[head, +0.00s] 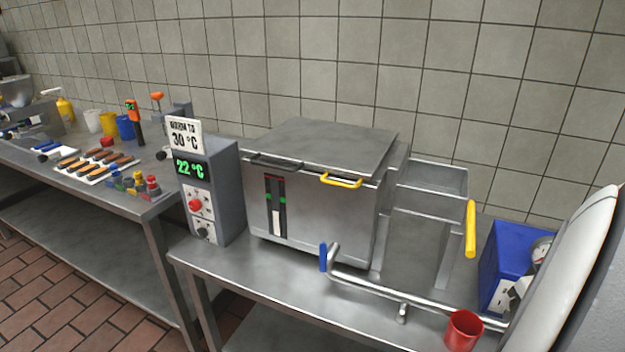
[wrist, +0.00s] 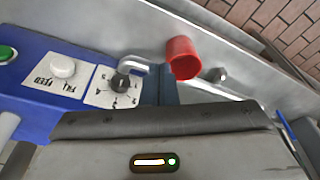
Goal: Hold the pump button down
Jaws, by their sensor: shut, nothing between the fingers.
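No button is legibly marked as a pump button. In the wrist view a blue housing (wrist: 35,110) carries a white round button (wrist: 62,66) beside lettering that seems to read "FILL FEED", a black knob (wrist: 120,82) on a white dial plate, and part of a green button (wrist: 5,53) at the left edge. The housing also stands at the right in the head view (head: 503,262). My gripper (wrist: 167,72) shows as a dark, narrow, shut pair of fingers, empty, to the right of the dial and apart from the white button in the picture. I cannot tell its height or any contact.
A red cup (wrist: 183,58) sits just beyond my fingers and shows at the front edge in the head view (head: 463,331). A bent pipe with a blue handle (head: 323,257) crosses the steel table. A control box (head: 222,165) reads 22 °C. My white arm fills the right edge.

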